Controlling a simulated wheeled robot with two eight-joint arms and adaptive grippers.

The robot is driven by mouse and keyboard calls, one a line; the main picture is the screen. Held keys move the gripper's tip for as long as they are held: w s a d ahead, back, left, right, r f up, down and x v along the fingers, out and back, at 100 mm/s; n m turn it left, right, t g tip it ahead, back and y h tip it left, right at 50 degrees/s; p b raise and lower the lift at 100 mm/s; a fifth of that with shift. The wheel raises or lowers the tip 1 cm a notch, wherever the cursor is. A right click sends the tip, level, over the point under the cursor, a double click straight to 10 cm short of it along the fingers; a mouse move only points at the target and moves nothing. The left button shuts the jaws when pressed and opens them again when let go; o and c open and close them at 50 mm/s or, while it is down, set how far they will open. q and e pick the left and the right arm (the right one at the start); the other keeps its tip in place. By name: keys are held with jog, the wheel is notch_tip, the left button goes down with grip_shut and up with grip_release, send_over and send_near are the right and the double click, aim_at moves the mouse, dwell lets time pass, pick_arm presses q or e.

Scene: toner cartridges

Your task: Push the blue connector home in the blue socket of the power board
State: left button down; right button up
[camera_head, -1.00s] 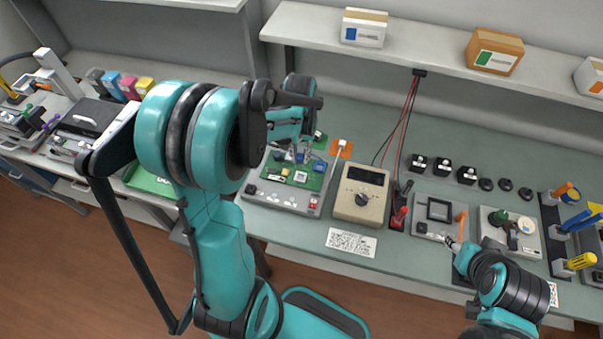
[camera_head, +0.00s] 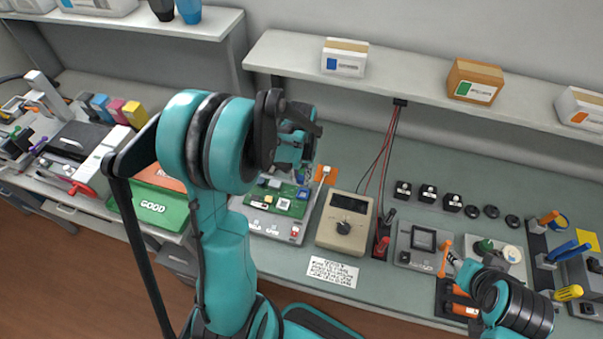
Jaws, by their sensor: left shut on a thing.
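The power board (camera_head: 284,203) is green and lies on a grey fixture (camera_head: 258,227) with a red button. My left gripper (camera_head: 303,176) is at the back right part of the board, pointing down. It is shut on a small blue piece, which looks like the blue connector; the fingers and arm hide most of it. The blue socket cannot be made out, so I cannot tell whether the connector touches it. My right gripper (camera_head: 453,259) is near an orange upright piece (camera_head: 443,255) beside a grey device with a dark screen. Its jaws are too small to read.
A beige meter (camera_head: 346,222) stands right of the board, with a printed card (camera_head: 332,272) in front. A white plug stands on an orange pad (camera_head: 325,172) behind. A green GOOD tray (camera_head: 155,208) is at the left. A shelf (camera_head: 285,55) overhangs the back.

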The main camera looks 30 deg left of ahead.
pick_arm(q)
jog(key=f, duration=0.1)
jog(key=f+b, duration=0.1)
jog(key=w+f+b, duration=0.1)
jog(key=shift+w+d+f, duration=0.1)
jog(key=shift+d+f, duration=0.2)
jog(key=shift+f, duration=0.05)
jog(key=shift+s+a+f, duration=0.15)
jog(key=shift+s+f, duration=0.1)
jog(key=shift+f, duration=0.1)
jog(key=shift+w+f, duration=0.1)
pick_arm(e)
jog(key=f, duration=0.2)
jog(key=w+f, duration=0.1)
jog(key=shift+d+f, duration=0.1)
jog(key=shift+d, duration=0.15)
pick_arm(q)
jog(key=shift+b, duration=0.35)
pick_arm(e)
jog(key=shift+f, duration=0.15)
pick_arm(q)
jog(key=shift+f, duration=0.15)
pick_arm(e)
jog(key=shift+f, duration=0.15)
pick_arm(q)
jog(key=shift+f+b, duration=0.6)
jog(key=shift+b, duration=0.15)
pick_arm(e)
jog(key=shift+f, duration=0.6)
